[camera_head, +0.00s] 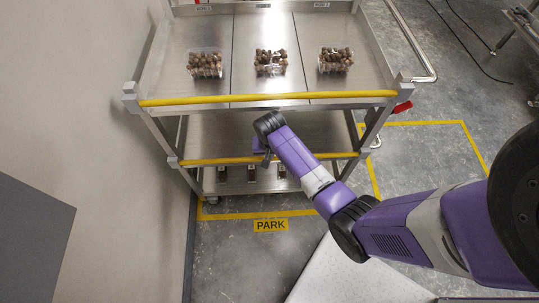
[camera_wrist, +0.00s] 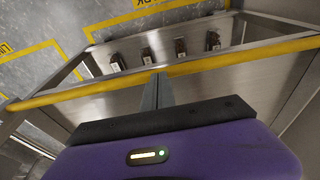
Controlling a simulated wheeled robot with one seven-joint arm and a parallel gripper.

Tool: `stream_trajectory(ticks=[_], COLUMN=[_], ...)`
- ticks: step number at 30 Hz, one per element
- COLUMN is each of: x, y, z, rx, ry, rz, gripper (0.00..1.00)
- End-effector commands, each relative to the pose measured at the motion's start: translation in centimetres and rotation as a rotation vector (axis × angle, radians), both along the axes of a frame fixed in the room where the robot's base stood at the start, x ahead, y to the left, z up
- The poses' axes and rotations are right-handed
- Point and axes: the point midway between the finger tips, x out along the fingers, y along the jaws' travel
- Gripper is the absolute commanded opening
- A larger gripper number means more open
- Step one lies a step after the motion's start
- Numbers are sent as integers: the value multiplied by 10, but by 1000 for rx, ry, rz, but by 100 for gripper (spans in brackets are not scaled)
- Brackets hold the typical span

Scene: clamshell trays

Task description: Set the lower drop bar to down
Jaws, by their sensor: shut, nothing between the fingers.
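The lower drop bar (camera_head: 210,161) is a yellow bar running across the front of the cart's lower level, between the two front posts. It crosses the wrist view (camera_wrist: 250,53) on a slant. My gripper (camera_head: 266,160) is at the middle of this bar, pointing down. In the wrist view my gripper's fingers (camera_wrist: 158,78) are together and empty, with their tips at the bar's near edge. I cannot tell whether they touch it. Part of the bar is hidden behind my gripper in the head view.
The upper yellow bar (camera_head: 180,100) crosses the top shelf, which holds three clear trays of brown items (camera_head: 205,64). Dark labelled items (camera_wrist: 181,48) show beyond the lower bar. A wall stands at left. A floor patch marked PARK (camera_head: 270,226) lies in front, clear.

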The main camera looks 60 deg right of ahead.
Motion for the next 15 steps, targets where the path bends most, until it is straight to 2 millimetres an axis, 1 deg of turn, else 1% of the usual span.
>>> stream_trajectory(ticks=[5,15], x=[1,1], y=[-1,-1], z=[-7,-8], rx=[0,1], ry=[-1,-1], rz=[0,0], gripper=[0,0])
